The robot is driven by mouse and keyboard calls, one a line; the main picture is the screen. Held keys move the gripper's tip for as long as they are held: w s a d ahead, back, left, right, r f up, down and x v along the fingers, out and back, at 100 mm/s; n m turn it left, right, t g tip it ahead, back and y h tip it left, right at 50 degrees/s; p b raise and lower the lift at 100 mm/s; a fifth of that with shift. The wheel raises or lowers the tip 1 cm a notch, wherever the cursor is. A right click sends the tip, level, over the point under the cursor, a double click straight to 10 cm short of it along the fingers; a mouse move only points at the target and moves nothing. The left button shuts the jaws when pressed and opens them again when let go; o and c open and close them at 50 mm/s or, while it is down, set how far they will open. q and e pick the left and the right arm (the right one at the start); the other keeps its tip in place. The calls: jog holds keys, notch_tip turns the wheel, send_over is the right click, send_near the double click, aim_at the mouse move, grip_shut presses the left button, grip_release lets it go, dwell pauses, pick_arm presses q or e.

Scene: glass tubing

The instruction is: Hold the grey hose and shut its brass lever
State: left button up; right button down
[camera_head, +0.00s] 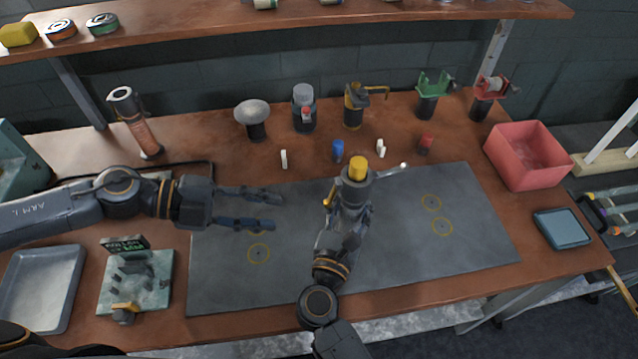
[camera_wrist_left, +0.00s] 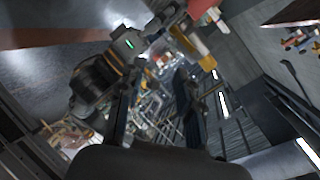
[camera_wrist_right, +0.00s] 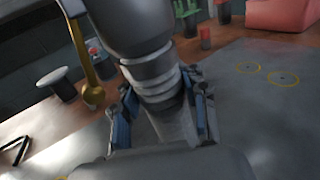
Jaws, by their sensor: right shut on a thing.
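The grey hose (camera_wrist_right: 155,80) is a thick grey cylinder, held upright above the dark mat in my right gripper (camera_wrist_right: 165,125). The right fingers are shut on its narrower lower part. In the head view its grey upper end (camera_head: 358,183) has a yellow top, and the right gripper (camera_head: 345,210) is just below. The brass lever (camera_wrist_right: 82,50) is a long bar with a round knob, beside the hose; it also shows small in the head view (camera_head: 330,192). My left gripper (camera_head: 255,208) is open and empty, left of the hose, its fingers pointing towards it.
A dark grey mat (camera_head: 220,275) with yellow rings covers the middle of the wooden bench. Several stands and small coloured parts line the back. A red bin (camera_head: 525,160) is at the right. A tray (camera_head: 40,290) and a green plate fixture (camera_head: 135,280) are at the left front.

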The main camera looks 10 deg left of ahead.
aim_at(325, 202)
pick_arm(q)
notch_tip(325, 202, down, 4)
jog(key=w+a+n+t+h, duration=0.1)
jog(key=a+n+t+h, duration=0.15)
jog(key=n, duration=1.15)
jog(key=shift+t+h, duration=0.35)
jog(key=shift+t, duration=0.1)
jog(key=x, duration=1.2)
jog(key=shift+w+d+f, duration=0.1)
jog(key=shift+d, duration=0.2)
grip_shut()
